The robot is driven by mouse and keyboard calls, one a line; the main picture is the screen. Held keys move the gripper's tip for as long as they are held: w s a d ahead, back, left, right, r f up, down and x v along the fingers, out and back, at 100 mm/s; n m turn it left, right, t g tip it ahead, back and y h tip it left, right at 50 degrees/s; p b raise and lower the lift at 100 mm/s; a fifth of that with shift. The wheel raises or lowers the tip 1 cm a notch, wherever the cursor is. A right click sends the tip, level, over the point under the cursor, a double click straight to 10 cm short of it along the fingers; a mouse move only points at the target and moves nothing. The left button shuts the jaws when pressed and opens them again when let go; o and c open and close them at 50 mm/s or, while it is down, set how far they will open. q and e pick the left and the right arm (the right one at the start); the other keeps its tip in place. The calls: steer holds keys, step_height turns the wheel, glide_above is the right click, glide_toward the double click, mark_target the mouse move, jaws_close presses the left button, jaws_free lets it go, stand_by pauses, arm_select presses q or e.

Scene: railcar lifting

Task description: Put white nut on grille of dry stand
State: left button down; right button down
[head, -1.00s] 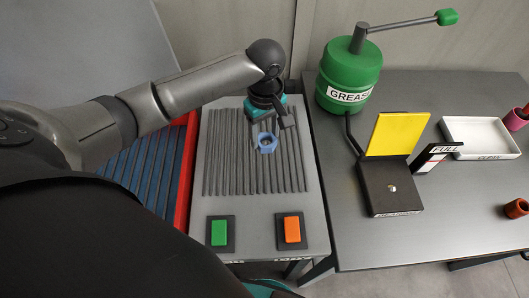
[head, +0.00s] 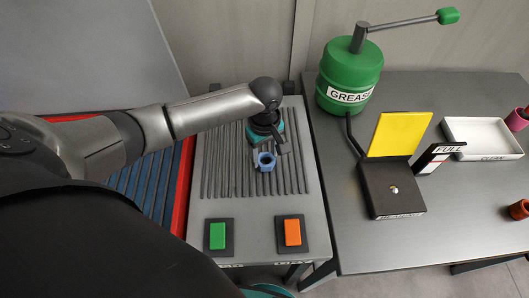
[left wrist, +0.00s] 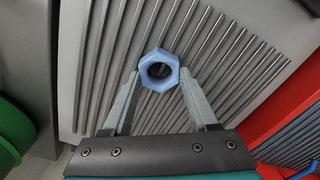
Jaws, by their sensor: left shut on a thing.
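A pale blue hexagonal nut (head: 265,161) with a round hole shows over the ribbed grey grille (head: 225,170) of the stand. It also shows in the left wrist view (left wrist: 159,70), with the grille's ribs (left wrist: 215,50) behind it. No white nut is clear; this one looks blue. My left gripper (head: 266,151) reaches over the grille from the upper left and is shut on the nut, one finger on each side. I cannot tell whether the nut touches the ribs or hangs just above them. My right gripper is not in view.
Green (head: 218,235) and orange (head: 292,232) buttons sit at the stand's front. A red-edged blue ribbed surface (head: 150,180) lies left. On the right table stand a green grease drum (head: 350,75), a black box with yellow plate (head: 400,135) and a white tray (head: 480,132).

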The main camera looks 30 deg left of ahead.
mark_target(265, 158)
arm_select(q)
steer(key=shift+c, duration=0.9)
jaws_free()
step_height(265, 158, up, 12)
steer(key=p, duration=0.2)
steer(key=shift+r, duration=0.15)
